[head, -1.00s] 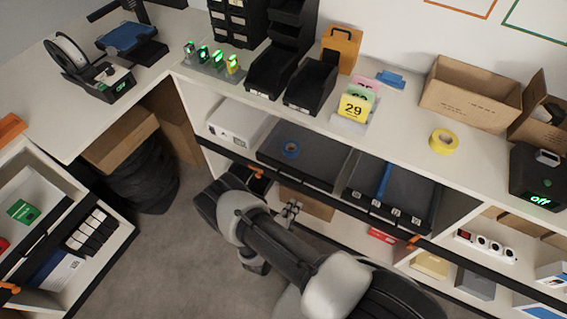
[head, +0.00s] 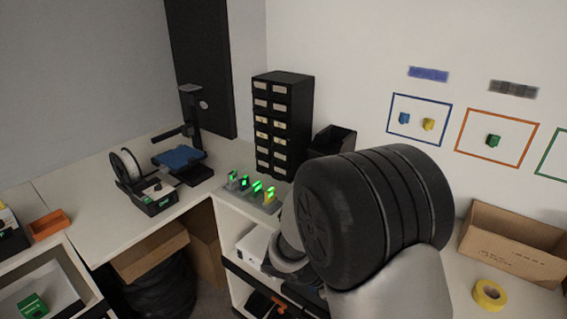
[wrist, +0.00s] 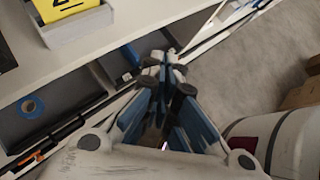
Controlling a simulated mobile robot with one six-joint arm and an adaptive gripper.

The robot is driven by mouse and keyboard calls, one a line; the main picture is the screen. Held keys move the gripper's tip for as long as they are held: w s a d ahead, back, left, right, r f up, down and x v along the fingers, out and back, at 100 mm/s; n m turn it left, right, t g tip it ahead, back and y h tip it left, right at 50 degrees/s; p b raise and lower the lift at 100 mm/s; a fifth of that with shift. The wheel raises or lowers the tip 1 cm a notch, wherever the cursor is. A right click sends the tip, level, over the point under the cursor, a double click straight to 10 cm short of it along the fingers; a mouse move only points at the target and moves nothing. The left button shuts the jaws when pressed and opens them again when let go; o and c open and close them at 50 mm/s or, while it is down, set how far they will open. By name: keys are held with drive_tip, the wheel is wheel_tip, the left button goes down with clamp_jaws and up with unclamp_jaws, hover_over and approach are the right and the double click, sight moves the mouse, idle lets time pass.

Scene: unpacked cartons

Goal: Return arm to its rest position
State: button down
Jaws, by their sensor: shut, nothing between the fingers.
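My arm (head: 375,215) rises large in the middle of the head view and covers part of the long shelf bench. My gripper (wrist: 167,72) shows in the wrist view with its blue-and-grey fingers together and nothing between them. It hangs above the floor, by the bench front. In the head view the gripper cannot be made out behind the arm.
The wrist view shows a yellow number card (wrist: 68,8) on the bench and blue tape (wrist: 31,106) in a tray. Grey floor lies beside the gripper. The head view shows a drawer cabinet (head: 283,120), cardboard box (head: 510,250) and yellow tape (head: 489,294).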

drive_tip(key=s+a+r+m+t+y, duration=0.2)
drive_tip(key=s+a+r+m+y, duration=0.1)
drive_tip(key=s+r+m+y, duration=0.2)
drive_tip(key=s+a+r+m+t+y, duration=0.2)
drive_tip(key=s+r+m+y, duration=0.3)
drive_tip(key=s+r+m, duration=0.5)
drive_tip(key=s+m, duration=0.3)
drive_tip(key=m, duration=0.2)
drive_tip(key=shift+a+r+y, duration=0.25)
drive_tip(key=shift+a+y, duration=0.05)
drive_tip(key=shift+a, duration=0.1)
drive_tip(key=c, duration=2.3)
unclamp_jaws()
drive_tip(key=shift+w, duration=0.1)
